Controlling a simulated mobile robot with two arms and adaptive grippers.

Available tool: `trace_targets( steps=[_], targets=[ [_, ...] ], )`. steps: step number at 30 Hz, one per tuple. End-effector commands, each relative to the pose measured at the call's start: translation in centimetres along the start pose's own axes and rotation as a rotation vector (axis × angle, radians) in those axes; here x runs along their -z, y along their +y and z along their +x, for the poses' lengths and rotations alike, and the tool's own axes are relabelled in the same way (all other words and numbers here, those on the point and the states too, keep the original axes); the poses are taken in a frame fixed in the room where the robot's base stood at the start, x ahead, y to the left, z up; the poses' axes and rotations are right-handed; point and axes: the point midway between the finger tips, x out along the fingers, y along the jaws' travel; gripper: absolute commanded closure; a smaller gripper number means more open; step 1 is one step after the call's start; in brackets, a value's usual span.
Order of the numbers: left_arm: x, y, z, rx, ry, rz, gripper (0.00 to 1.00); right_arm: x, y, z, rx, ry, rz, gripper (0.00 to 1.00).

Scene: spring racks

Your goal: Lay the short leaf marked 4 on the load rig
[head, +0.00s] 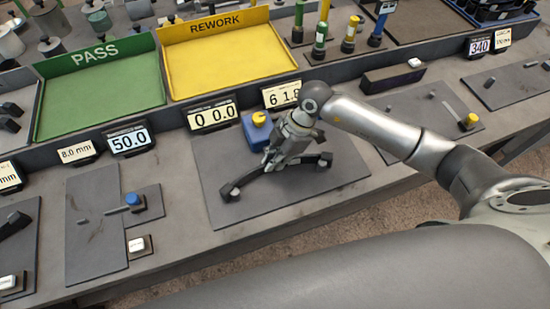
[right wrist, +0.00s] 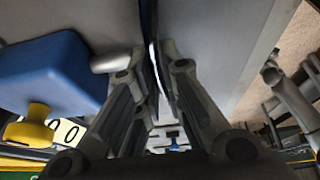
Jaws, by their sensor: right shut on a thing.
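My right gripper (head: 270,163) is shut on a dark, slightly bowed leaf (head: 299,160) above the grey plate (head: 225,165) of the rig. The leaf shows edge-on between the fingers in the right wrist view (right wrist: 157,65). No mark on it is readable. Small dark blocks (head: 230,193) sit at the two ends of the leaf; I cannot tell whether it rests on them or hangs just above. A blue block (head: 254,135) with a yellow knob (head: 259,119) stands behind the gripper. It shows at left in the right wrist view (right wrist: 52,75). My left gripper is out of view.
Readouts (head: 212,114) and (head: 281,95) stand behind the plate. A green PASS tray (head: 95,128) and a yellow REWORK tray (head: 230,88) lie beyond. A plate with a blue-knobbed fixture (head: 133,199) is at left. The plate's front is clear.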

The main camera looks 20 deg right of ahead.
Motion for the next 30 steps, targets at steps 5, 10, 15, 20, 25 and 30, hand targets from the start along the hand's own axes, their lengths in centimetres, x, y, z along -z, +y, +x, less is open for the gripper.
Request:
trace_targets(
  steps=[5, 10, 15, 20, 25, 30],
  targets=[
    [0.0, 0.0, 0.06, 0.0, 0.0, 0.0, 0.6, 0.08, -0.11, 0.17, 0.003, 0.003, 0.0, 0.89],
    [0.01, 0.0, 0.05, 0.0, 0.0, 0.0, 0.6, 0.03, -0.1, 0.18, 0.003, 0.002, 0.0, 0.67],
    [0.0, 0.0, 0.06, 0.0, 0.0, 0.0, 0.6, -0.02, -0.09, 0.2, 0.002, 0.001, 0.0, 0.66],
    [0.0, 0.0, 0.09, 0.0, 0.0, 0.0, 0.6, -0.17, -0.18, 0.34, 0.005, -0.002, 0.001, 0.53],
    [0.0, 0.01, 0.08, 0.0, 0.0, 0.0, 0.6, -0.11, -0.12, 0.28, 0.004, -0.001, 0.001, 0.45],
    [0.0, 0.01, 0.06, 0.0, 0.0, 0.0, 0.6, -0.08, -0.09, 0.23, 0.003, 0.0, 0.0, 0.45]
  ],
)
